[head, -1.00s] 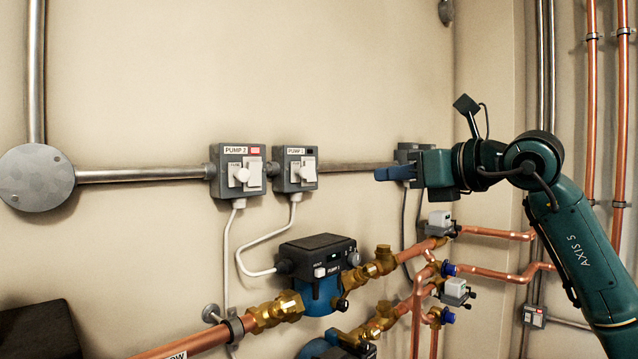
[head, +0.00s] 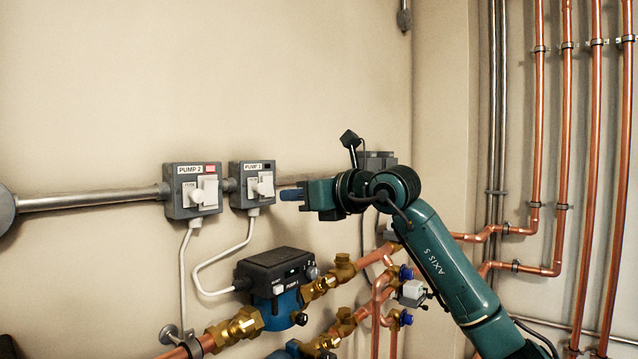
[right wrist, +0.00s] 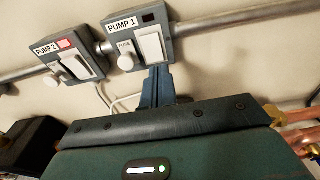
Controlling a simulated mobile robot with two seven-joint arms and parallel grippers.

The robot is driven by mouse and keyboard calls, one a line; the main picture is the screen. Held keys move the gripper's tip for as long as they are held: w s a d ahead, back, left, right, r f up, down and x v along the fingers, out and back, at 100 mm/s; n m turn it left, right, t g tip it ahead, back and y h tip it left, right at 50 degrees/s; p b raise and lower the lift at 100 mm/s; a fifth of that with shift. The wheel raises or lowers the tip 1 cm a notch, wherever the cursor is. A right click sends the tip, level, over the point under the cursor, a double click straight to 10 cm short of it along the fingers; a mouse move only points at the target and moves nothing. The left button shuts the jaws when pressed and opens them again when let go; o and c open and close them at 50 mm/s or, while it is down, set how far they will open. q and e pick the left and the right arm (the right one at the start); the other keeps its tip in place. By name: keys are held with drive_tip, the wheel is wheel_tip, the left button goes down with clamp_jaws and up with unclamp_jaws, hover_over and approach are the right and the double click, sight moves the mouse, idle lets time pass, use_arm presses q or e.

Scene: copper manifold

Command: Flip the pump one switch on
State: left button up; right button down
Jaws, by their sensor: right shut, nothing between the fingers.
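The pump 1 switch box (head: 252,185) is on the wall, grey, with a white rocker (head: 266,184) and a dark indicator window. It also shows in the right wrist view (right wrist: 139,39), where its rocker (right wrist: 151,46) and round fuse knob are clear. The pump 2 switch box (head: 192,190) is to its left, with a red indicator. My right gripper (head: 282,195), with blue fingers, is shut and empty just right of the pump 1 box. In the right wrist view its fingers (right wrist: 157,72) point at the lower part of that box; contact cannot be told. My left gripper is out of view.
A metal conduit (head: 90,201) runs along the wall through the boxes. Below are a black and blue pump (head: 276,277), brass fittings and copper pipes (head: 382,310). Another grey box (head: 377,160) is behind my right arm. The wall above is clear.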

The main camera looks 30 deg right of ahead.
sight(269, 198)
drive_tip(key=x, duration=0.2)
drive_tip(key=shift+w+a+p, duration=0.1)
drive_tip(key=shift+w+p, duration=0.15)
drive_tip(key=shift+p, duration=0.05)
drive_tip(key=shift+w+a+f, duration=0.1)
drive_tip(key=shift+w+f, duration=0.05)
drive_tip(key=shift+w, duration=0.1)
